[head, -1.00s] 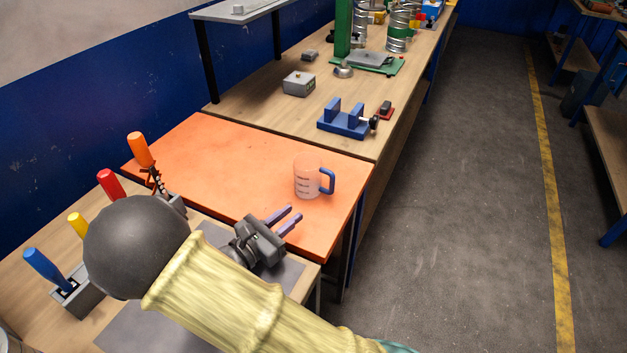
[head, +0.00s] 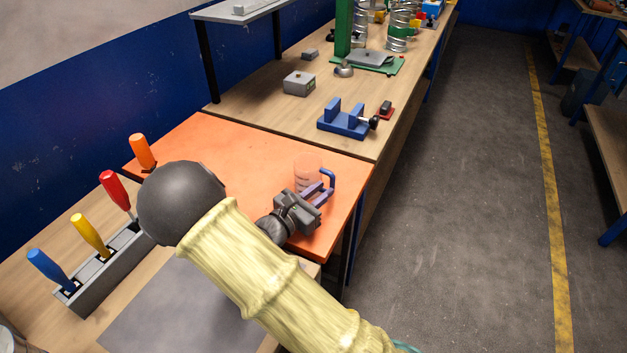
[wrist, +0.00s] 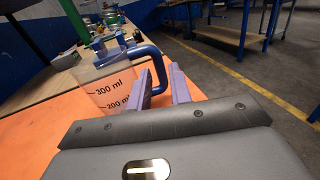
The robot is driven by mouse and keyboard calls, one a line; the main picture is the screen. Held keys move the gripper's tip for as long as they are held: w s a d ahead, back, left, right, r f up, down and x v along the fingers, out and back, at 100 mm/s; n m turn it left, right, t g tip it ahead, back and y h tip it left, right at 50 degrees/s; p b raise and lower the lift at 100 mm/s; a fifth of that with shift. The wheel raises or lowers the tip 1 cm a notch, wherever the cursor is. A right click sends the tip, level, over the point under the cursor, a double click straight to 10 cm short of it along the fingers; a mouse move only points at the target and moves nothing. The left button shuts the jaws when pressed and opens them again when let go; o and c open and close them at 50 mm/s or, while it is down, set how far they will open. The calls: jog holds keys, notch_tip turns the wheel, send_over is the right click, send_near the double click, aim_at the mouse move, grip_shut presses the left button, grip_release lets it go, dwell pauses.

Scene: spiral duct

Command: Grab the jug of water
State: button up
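The jug (head: 305,173) is a clear measuring cup with a blue handle (head: 328,180), standing upright on the orange table section. In the wrist view the jug (wrist: 108,92) shows 300 ml and 200 ml marks, with its blue handle (wrist: 150,54) to the right. My gripper (head: 322,192) is at the near side of the jug, by the handle. Its two purple fingers (wrist: 164,84) are apart, and the handle's lower part lies at or just beyond the gap between them. I cannot tell whether they touch it. The jug's lower part is partly hidden by my gripper in the head view.
A rack (head: 105,265) with several screwdrivers stands at the left. A blue vise (head: 345,122) and a grey box (head: 299,83) sit on the wooden bench behind. The orange surface (head: 225,150) left of the jug is clear. The floor lies right of the table edge.

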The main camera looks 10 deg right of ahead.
aim_at(331, 184)
jog(key=x, duration=0.5)
jog(key=shift+w+f+p, duration=0.15)
jog(key=shift+p, duration=0.25)
jog(key=shift+c, duration=0.2)
grip_shut()
